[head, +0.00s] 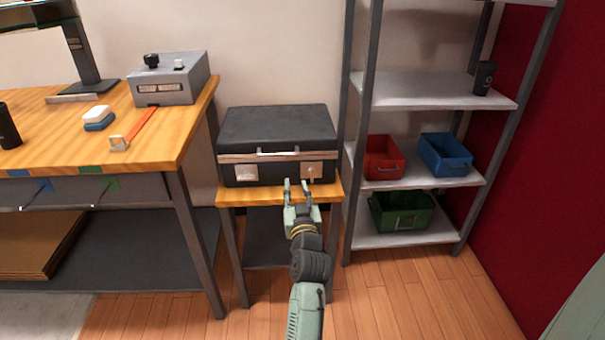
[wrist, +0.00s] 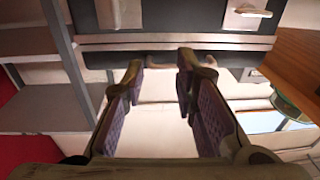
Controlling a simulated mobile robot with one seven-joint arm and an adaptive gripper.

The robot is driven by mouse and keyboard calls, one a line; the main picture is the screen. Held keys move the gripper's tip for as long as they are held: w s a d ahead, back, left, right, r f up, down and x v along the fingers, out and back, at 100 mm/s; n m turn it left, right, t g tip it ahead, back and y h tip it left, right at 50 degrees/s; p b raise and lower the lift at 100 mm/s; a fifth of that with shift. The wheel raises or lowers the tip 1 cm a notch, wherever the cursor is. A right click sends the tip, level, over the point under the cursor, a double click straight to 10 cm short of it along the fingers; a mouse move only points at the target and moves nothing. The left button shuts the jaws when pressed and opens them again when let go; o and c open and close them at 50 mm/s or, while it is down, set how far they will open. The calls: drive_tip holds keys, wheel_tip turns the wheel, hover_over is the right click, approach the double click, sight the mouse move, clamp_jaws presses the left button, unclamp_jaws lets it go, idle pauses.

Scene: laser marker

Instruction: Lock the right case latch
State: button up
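The black case (head: 278,130) stands closed on a small wooden-topped stand, its front towards me. The right case latch (head: 313,170) is a pale plate at the lower right of its front; the left latch (head: 246,172) is on the other side. The wrist view appears upside down, with the right latch (wrist: 120,12) at top left and the left latch (wrist: 248,12) at top right. I cannot tell whether the right latch is locked. My gripper (head: 297,184) is open and empty, just in front of the case near the right latch. Its spread fingers (wrist: 162,65) show in the wrist view.
The small stand (head: 235,194) leaves little free top around the case. A workbench (head: 60,137) is to the left. A metal shelf (head: 435,90) with red, blue and green bins stands close on the right.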

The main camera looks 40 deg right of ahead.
drive_tip(key=m+g, duration=0.1)
approach(312, 176)
drive_tip(key=a, duration=0.1)
drive_tip(key=shift+h, duration=0.3)
drive_tip(key=p+x, duration=0.1)
drive_tip(key=x, duration=0.4)
drive_tip(key=p+x, duration=0.1)
drive_tip(key=x, duration=0.4)
drive_tip(key=shift+s+d+f, duration=0.1)
drive_tip(key=shift+s+d, duration=0.05)
drive_tip(key=shift+d, duration=0.2)
clamp_jaws()
